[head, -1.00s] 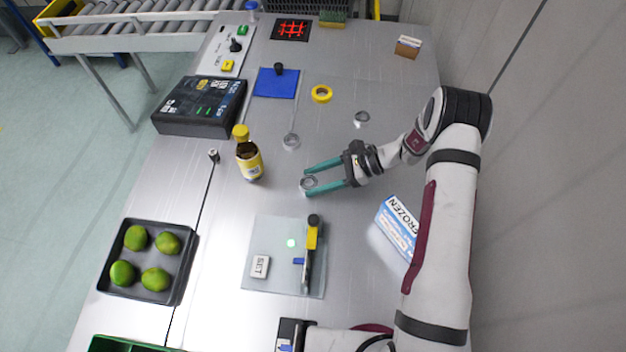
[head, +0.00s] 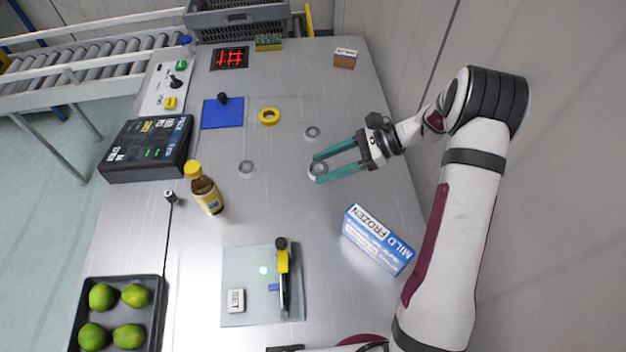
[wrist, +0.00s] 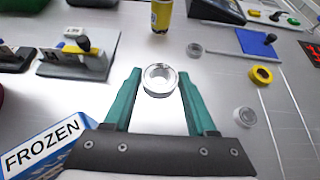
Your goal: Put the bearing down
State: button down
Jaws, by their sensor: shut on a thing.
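The bearing (head: 318,169), a silvery ring, sits between the tips of the teal fingers of my gripper (head: 317,167). In the wrist view the bearing (wrist: 160,79) shows with its round opening facing the camera, between the two fingertips (wrist: 159,75). My gripper is shut on it. The bearing appears above the bare metal table (head: 300,215), but how high I cannot tell. Two other grey rings lie on the table: one (head: 312,132) behind my gripper and one (head: 246,168) to its left. Both also show in the wrist view (wrist: 244,117) (wrist: 194,50).
A blue-and-white FROZEN box (head: 378,240) stands nearer the camera on the right. A yellow-capped bottle (head: 206,192) stands left, a yellow tape roll (head: 269,116) behind. A glass plate with a yellow-black lever (head: 283,275) lies in front.

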jog(key=w+f+m+t, duration=0.1)
jog(key=f, duration=0.2)
jog(key=w+f+m+t, duration=0.1)
jog(key=w+f, duration=0.1)
jog(key=f, duration=0.2)
jog(key=w+f, duration=0.2)
jog(key=f, duration=0.1)
jog(key=shift+d+f+m+t, duration=0.15)
jog(key=shift+d+m+t, duration=0.15)
jog(key=shift+m+t, duration=0.1)
jog(key=shift+c, duration=1)
grip_release()
jog(key=shift+f, duration=0.15)
